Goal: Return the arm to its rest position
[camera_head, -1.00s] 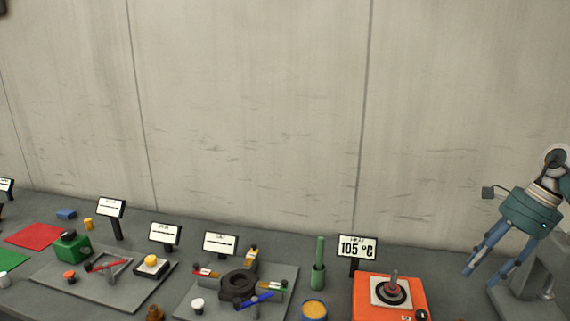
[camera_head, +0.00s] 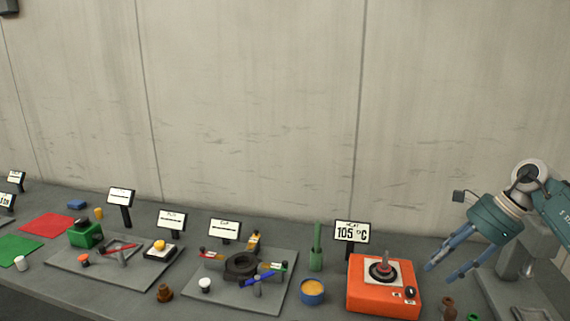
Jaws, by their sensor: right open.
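My right gripper (camera_head: 452,267) hangs at the right side of the camera_head view, with its arm coming in from the right edge. Its two blue fingers point down and to the left. They are apart with nothing between them, so it is open and empty. My left gripper is not in view.
A display reading 105 °C (camera_head: 351,232) stands behind the hot plate. A blue cup (camera_head: 312,294) is left of it.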

